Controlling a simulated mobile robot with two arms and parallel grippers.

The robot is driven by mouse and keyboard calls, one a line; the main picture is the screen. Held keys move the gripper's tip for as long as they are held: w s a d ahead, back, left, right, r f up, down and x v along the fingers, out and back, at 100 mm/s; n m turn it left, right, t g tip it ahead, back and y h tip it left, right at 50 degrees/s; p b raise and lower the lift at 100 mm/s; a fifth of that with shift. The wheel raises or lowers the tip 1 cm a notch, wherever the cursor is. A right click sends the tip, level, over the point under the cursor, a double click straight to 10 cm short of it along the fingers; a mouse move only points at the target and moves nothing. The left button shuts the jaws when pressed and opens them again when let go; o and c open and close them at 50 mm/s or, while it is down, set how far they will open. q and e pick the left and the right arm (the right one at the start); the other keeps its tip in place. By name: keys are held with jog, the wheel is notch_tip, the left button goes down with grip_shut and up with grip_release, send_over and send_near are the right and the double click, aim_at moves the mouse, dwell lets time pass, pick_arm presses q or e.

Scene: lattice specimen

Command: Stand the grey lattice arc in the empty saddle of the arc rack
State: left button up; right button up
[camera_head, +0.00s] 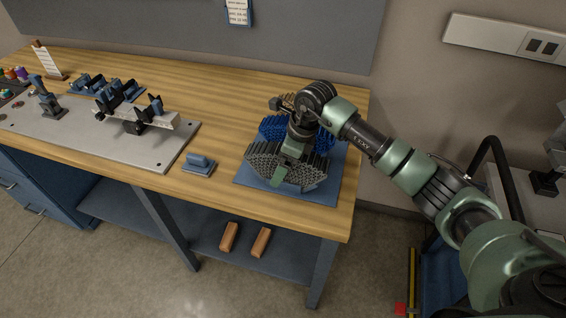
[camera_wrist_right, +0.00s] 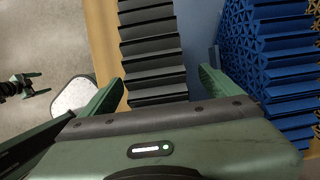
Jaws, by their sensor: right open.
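The grey lattice arc (camera_head: 283,170) is at the front of a blue base (camera_head: 252,183) on the right part of the bench. My right gripper (camera_head: 290,150) is over it, partly hiding it. In the right wrist view the grey arc (camera_wrist_right: 152,50) runs between the spread green fingers of my right gripper (camera_wrist_right: 160,90); I cannot tell whether they touch it. A blue lattice piece (camera_head: 272,128) is just behind, also in the wrist view (camera_wrist_right: 268,65). I cannot make out an empty saddle; the arm and arcs hide part of the base. What looks like my left gripper (camera_wrist_right: 28,85) is small, at the wrist view's left.
A small blue block (camera_head: 199,163) stands left of the base. A grey plate (camera_head: 170,147) carries a fixture with a pale beam (camera_head: 160,116); blue stands (camera_head: 92,83) are behind.

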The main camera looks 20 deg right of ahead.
jog(key=shift+p+v, duration=1.25)
jog(key=shift+v, duration=1.1)
jog(key=shift+d+r, duration=0.1)
jog(key=shift+r, duration=0.2)
jog(key=b+v, duration=0.2)
jog(key=v, duration=0.4)
jog(key=shift+s+r+b, duration=0.1)
jog(key=shift+r+b, duration=0.05)
jog(key=shift+b, duration=0.15)
jog(key=shift+s+d+r, duration=0.1)
jog(key=shift+r, duration=0.3)
